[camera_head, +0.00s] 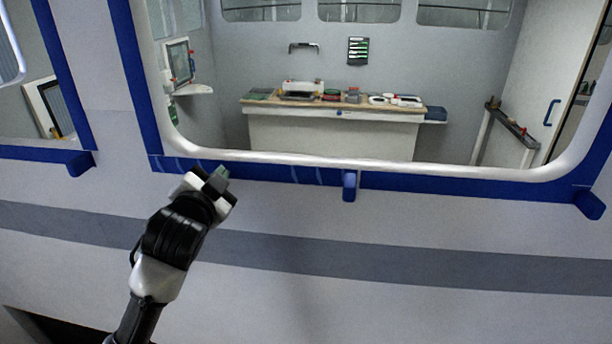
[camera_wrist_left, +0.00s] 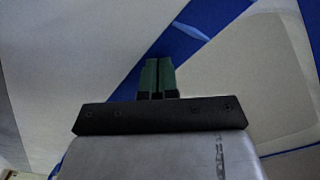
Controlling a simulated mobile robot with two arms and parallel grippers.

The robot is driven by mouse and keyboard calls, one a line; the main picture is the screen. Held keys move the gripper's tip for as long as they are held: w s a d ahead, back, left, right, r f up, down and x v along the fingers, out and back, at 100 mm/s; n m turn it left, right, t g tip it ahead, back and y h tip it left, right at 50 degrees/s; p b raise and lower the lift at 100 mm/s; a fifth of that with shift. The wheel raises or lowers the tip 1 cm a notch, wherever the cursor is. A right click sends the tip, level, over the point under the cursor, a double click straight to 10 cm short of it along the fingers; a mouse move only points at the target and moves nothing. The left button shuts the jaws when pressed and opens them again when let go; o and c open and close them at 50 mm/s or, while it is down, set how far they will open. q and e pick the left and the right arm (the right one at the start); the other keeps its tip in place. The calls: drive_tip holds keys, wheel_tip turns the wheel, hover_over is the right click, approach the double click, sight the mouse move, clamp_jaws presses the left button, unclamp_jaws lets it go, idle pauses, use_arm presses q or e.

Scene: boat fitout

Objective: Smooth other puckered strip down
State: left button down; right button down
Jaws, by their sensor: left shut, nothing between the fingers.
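Blue strips edge the large window opening. The bottom blue strip (camera_head: 260,170) runs under the white window frame and shows pale crease lines at its left end (camera_head: 178,164) and more creases near its middle (camera_head: 307,175). My left gripper (camera_head: 221,174) is shut and empty, with its tips over or just in front of this strip, between the two creased areas. In the left wrist view, its green fingers (camera_wrist_left: 158,76) are together against a blue strip (camera_wrist_left: 215,18), with a pale blue pucker (camera_wrist_left: 190,31) beyond them. I cannot tell whether the fingers touch the strip. My right gripper is in neither view.
Blue tabs stick out below the strip at the middle (camera_head: 349,186), at the left (camera_head: 80,163) and at the right corner (camera_head: 589,204). Through the opening, a workbench (camera_head: 335,134) carries several items. The pale wall below, with its grey band (camera_head: 400,256), is clear to the right.

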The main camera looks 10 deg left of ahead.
sight(184, 167)
use_arm(q)
drive_tip(key=shift+w+a, duration=0.15)
drive_tip(key=shift+a, duration=1.6)
drive_tip(key=a, duration=0.2)
drive_tip(key=shift+a, duration=0.3)
drive_tip(key=shift+d, duration=0.1)
drive_tip(key=shift+a, duration=1.25)
